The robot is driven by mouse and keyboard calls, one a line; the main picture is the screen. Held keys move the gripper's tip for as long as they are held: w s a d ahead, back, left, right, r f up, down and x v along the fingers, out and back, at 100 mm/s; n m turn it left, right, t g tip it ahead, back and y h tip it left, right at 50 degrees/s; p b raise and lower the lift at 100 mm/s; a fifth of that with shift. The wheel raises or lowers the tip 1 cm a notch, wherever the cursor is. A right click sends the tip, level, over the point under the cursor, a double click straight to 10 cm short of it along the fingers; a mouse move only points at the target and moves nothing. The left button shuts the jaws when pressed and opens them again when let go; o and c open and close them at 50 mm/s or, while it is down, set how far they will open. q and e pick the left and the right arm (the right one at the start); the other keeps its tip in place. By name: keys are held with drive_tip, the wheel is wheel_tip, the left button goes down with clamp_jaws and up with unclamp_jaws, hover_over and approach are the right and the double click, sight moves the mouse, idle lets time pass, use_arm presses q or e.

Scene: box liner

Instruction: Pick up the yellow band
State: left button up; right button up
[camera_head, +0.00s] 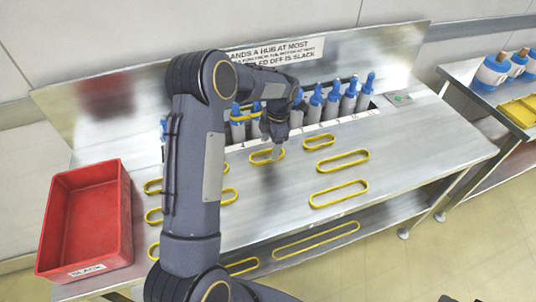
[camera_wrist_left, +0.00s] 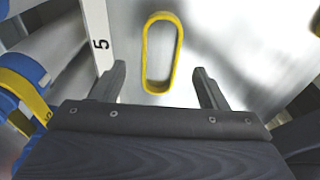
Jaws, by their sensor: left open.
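A small yellow band (camera_head: 280,154) lies flat on the metal table below my left gripper (camera_head: 272,148). In the left wrist view the yellow band (camera_wrist_left: 147,50) is a long oval loop ahead of and partly between the two fingers of my left gripper (camera_wrist_left: 158,71). The fingers are apart with nothing held between them. The band looks apart from both fingers; the exact height above it is hard to tell. Other yellow bands lie nearby, including a longer one (camera_head: 338,194) to the right. My right gripper is not in view.
A row of grey hubs with blue tops (camera_head: 333,98) stands along the back of the table, near my gripper. A red bin (camera_head: 122,215) is at the left. More bands (camera_head: 316,240) lie on a lower shelf. My left arm hides part of the table.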

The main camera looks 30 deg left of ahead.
sight(267, 157)
use_arm(q)
drive_tip(key=f, duration=0.3)
drive_tip(key=shift+s+a+f, duration=0.25)
drive_tip(key=shift+s+a, duration=0.05)
drive_tip(key=shift+s, duration=0.05)
drive_tip(key=c, duration=1.1)
drive_tip(key=shift+o, duration=0.2)
drive_tip(key=shift+r, duration=0.15)
drive_tip(key=shift+r, duration=0.25)
wheel_tip(267, 157, up, 2)
drive_tip(key=s+d+r+b, duration=0.1)
drive_tip(key=s+d+r, duration=0.1)
drive_tip(key=s+r, duration=0.3)
drive_tip(key=s+d+r+b, duration=0.2)
drive_tip(key=s+r, duration=0.3)
drive_tip(key=s, duration=0.3)
drive_tip(key=shift+d+r, duration=0.15)
drive_tip(key=shift+d, duration=0.25)
